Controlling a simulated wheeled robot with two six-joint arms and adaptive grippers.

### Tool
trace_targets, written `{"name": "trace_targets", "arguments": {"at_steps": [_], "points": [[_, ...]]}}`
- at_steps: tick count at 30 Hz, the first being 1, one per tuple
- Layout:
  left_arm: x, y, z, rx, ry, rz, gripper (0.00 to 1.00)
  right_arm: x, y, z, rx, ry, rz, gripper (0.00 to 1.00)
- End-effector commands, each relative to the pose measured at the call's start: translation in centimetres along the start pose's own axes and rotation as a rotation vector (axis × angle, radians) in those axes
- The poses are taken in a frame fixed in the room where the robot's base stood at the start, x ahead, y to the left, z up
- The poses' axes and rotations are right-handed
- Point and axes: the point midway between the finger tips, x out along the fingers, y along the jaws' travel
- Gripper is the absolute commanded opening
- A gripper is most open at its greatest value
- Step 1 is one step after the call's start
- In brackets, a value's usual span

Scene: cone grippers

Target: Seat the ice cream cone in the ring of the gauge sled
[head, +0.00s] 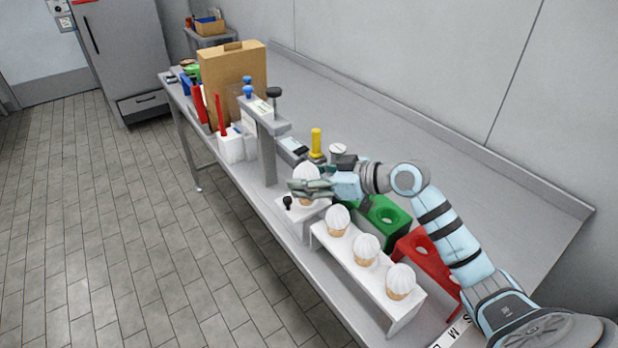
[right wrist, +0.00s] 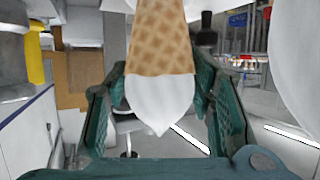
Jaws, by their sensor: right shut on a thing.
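The held ice cream cone (head: 306,173) has a white top and a tan waffle body. My right gripper (head: 308,187) is shut around it, over the white gauge sled (head: 313,213) with its black knob (head: 287,202). In the right wrist view the cone's waffle part (right wrist: 160,40) and white top (right wrist: 158,100) show between the green fingers (right wrist: 158,105). The cone looks about upright. The ring is hidden by the cone and gripper, so I cannot tell whether the tip is inside it. My left gripper is out of view.
A white rack (head: 350,262) with three cones stands just in front of the sled. Green (head: 383,212) and red (head: 428,262) holders stand beside it. A grey gauge post (head: 268,150) rises behind the sled, near a yellow-topped item (head: 316,140). The bench is free at the right back.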

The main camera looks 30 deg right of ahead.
Motion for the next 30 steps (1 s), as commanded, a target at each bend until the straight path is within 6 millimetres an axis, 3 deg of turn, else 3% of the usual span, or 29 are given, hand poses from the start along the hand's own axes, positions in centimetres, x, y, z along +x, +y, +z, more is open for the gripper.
{"name": "trace_targets", "arguments": {"at_steps": [2,3,7,18,30], "points": [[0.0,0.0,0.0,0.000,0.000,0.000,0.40,0.0,0.0,0.0,0.000,0.000,0.000,0.33],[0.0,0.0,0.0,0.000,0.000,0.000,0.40,0.0,0.0,0.0,0.000,0.000,0.000,0.50],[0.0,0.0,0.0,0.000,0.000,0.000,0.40,0.0,0.0,-0.1,0.000,0.000,0.000,0.71],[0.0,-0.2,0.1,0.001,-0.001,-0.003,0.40,-0.4,0.1,0.0,-0.002,-0.001,0.002,0.72],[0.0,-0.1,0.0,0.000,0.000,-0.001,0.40,-7.1,0.1,0.1,-0.003,-0.005,0.002,0.72]]}}
